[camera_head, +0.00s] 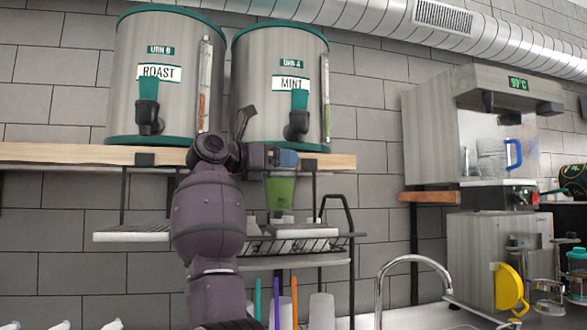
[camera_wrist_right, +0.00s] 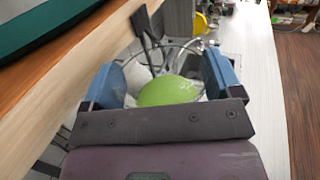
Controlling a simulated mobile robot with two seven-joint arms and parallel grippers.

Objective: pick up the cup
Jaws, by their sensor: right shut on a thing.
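A green cup (camera_head: 280,192) shows in the head view below the urn labelled MINT, just over the wire rack. My right gripper (camera_head: 282,160) reaches it from the left, with blue fingers at the cup's top. In the right wrist view the green cup (camera_wrist_right: 168,91) lies between the two blue fingers of my right gripper (camera_wrist_right: 163,76), which is shut on it. The cup's lower part is hidden there. I cannot tell whether its base touches what is below. My left gripper is not in view.
Two urns, ROAST (camera_head: 158,105) and MINT (camera_head: 270,110), stand on a wooden shelf (camera_head: 60,153) close above my gripper. The wire rack (camera_head: 305,240) holds white items.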

